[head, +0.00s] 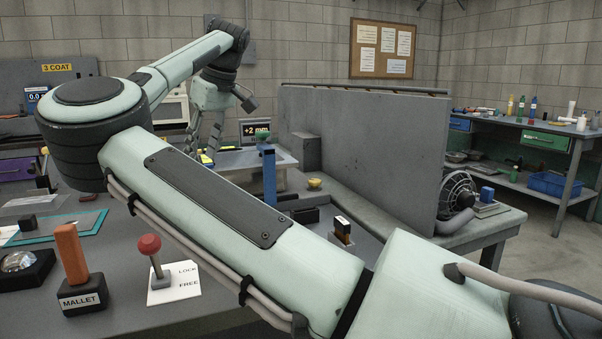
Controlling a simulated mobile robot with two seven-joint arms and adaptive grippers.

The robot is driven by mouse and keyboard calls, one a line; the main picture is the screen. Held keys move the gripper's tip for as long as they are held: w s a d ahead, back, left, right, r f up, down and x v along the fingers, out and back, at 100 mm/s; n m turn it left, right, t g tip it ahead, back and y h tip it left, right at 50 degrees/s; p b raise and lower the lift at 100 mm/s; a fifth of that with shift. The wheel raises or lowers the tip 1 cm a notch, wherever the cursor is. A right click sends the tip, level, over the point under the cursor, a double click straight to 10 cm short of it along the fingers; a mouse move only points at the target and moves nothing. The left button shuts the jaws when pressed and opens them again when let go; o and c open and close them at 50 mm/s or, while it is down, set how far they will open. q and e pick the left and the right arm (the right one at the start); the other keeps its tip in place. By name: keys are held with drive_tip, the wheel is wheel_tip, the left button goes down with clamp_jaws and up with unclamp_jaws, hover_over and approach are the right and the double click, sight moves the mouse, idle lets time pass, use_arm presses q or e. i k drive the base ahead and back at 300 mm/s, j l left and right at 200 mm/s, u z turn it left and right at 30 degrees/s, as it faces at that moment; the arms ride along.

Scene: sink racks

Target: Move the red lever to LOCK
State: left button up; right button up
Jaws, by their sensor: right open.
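The red lever has a round red knob (149,245) on a thin metal stem that rises from a small grey base. It stands on a white card (190,290) on the bench at lower left. LOCK is printed on the card's far part and FREE on its near part. The stem leans slightly left in the head view; I cannot tell which word it points to. My right arm crosses in front, and its gripper (204,146) hangs open and small beyond the arm, well behind the lever and apart from it. My left gripper is not in view.
An orange-handled block marked MALLET (80,297) stands just left of the lever. A dark tray with a shiny dome (18,262) is at far left. A grey partition (370,140) and a blower (457,195) are behind my arm. The forearm hides much bench.

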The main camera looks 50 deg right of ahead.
sight(149, 243)
drive_tip(key=k, duration=1.7)
